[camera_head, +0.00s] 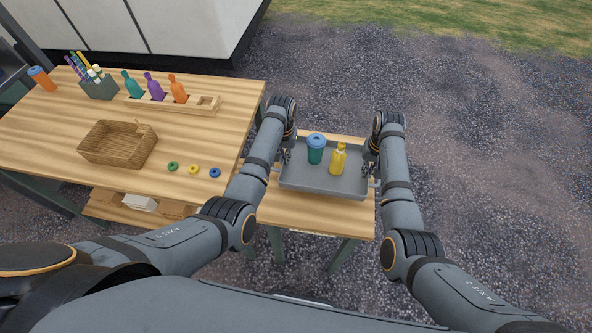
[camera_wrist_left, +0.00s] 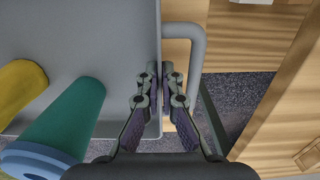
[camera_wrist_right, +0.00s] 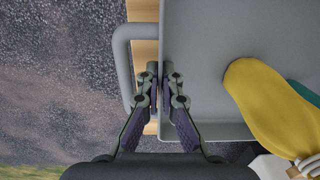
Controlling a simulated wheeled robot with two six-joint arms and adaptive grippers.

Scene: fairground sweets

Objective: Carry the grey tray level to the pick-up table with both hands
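The grey tray (camera_head: 325,188) is above or on the small wooden table (camera_head: 310,217); whether it touches the top I cannot tell. It looks about level. My left gripper (camera_head: 284,157) is shut on the tray's left wall, beside the side handle (camera_wrist_left: 199,50). My right gripper (camera_head: 372,168) is shut on the right wall, beside the other handle (camera_wrist_right: 121,65). Both wrist views show the tray wall between the left fingers (camera_wrist_left: 163,85) and right fingers (camera_wrist_right: 160,85).
A larger wooden table (camera_head: 40,125) stands at left, close to the small one. It holds a wooden basket (camera_head: 112,158), several bottles in a rack (camera_head: 200,108), a pen-like holder (camera_head: 98,90), and three coloured rings (camera_head: 193,169). Open gravel (camera_head: 480,130) lies to the right.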

